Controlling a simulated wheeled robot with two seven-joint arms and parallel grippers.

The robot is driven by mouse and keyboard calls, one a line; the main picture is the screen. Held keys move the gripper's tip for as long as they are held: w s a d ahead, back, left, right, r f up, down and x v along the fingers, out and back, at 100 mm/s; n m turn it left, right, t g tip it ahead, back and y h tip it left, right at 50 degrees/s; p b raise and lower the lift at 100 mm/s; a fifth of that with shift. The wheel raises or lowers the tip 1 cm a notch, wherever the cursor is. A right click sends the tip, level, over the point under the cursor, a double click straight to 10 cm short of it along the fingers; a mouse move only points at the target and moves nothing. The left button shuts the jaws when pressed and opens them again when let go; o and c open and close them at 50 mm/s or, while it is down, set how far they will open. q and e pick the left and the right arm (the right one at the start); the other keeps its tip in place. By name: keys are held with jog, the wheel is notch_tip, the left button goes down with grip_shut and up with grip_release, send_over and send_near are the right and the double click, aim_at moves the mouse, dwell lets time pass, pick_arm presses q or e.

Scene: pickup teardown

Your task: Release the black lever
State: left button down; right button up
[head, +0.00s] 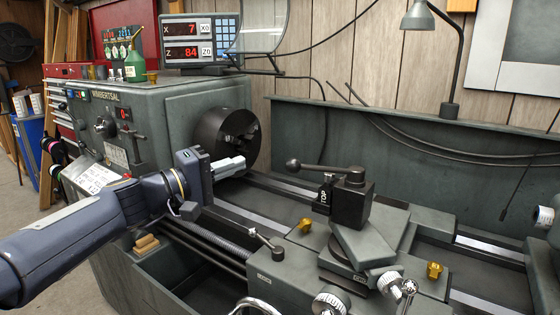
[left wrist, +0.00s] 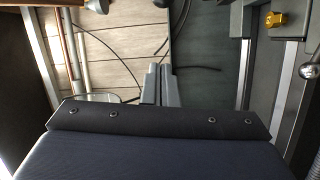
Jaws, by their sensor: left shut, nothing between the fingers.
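A black lever (head: 325,168) with a round ball end sticks out to the left from the top of the dark tool post (head: 352,203) on the lathe carriage. My left gripper (head: 238,164) is in front of the chuck, to the left of the lever's ball and apart from it. Its fingers are together and empty, pointing right. They also show together in the left wrist view (left wrist: 160,86). The right gripper is in neither view.
The lathe chuck (head: 227,138) is just behind my left gripper. A smaller lever (head: 265,240) stands on the carriage front. Yellow pieces (head: 305,225) (head: 434,271) sit on the carriage. A lamp (head: 418,17) stands behind. Room is free between gripper and lever ball.

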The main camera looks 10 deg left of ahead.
pick_arm(q)
jog(key=shift+s+r, duration=0.1)
jog(key=shift+s, duration=0.05)
jog(key=shift+d, duration=0.1)
jog(key=f+p+x, duration=0.1)
jog(key=p+x, duration=0.2)
jog(key=x, duration=0.7)
jog(key=s+d, duration=0.2)
jog(key=s, duration=0.1)
jog(key=shift+s+r+b, duration=0.1)
jog(key=shift+s+b, duration=0.1)
jog(key=shift+b, duration=0.2)
